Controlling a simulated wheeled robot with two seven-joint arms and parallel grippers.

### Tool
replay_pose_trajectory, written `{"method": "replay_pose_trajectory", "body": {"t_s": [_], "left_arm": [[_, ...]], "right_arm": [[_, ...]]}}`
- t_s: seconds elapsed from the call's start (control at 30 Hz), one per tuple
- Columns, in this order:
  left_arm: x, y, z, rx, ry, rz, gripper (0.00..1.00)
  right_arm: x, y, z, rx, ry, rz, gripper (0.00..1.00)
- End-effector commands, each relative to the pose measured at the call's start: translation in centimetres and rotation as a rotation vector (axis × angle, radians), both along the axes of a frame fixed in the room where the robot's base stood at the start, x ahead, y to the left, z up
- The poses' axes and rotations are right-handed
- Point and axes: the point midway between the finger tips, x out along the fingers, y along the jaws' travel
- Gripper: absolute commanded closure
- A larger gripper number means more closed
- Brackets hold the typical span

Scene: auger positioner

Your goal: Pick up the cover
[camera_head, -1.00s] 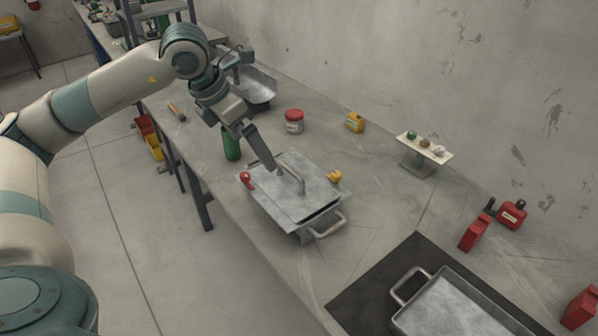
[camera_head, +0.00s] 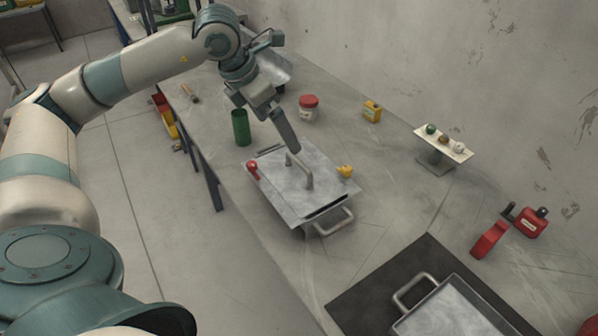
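The cover (camera_head: 322,196) is a flat grey metal plate with a raised bar handle (camera_head: 309,177) on top. It lies on a metal pan, whose loop handle (camera_head: 343,225) sticks out at the near right. My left gripper (camera_head: 295,150) points down at the far end of the cover's handle, very close to it. I cannot tell whether it touches the handle, and the gap between its fingers is hidden from this angle. My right gripper is out of view.
A red knob (camera_head: 252,170) and a yellow object (camera_head: 345,171) are beside the cover. A green cylinder (camera_head: 241,128), a red-lidded jar (camera_head: 308,108) and a yellow can (camera_head: 371,111) stand behind. Another pan (camera_head: 445,310) sits on a dark mat at the front right.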

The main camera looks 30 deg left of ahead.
Motion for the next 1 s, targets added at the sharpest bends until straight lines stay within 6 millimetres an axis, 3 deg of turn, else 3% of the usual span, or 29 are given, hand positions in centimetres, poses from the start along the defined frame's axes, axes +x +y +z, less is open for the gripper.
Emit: {"method": "replay_pose_trajectory", "body": {"t_s": [0.17, 0.6, 1.0], "left_arm": [[0.9, -0.5, -2.4, 0.000, 0.004, -0.001, 0.00], [3.5, -1.5, -9.0, -0.001, 0.003, 0.000, 0.00], [3.8, -1.6, -10.0, 0.000, 0.000, 0.000, 0.00]], "right_arm": [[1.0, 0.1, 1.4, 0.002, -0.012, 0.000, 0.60], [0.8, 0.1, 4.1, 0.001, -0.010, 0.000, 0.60], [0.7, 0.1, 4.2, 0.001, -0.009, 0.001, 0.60]]}}
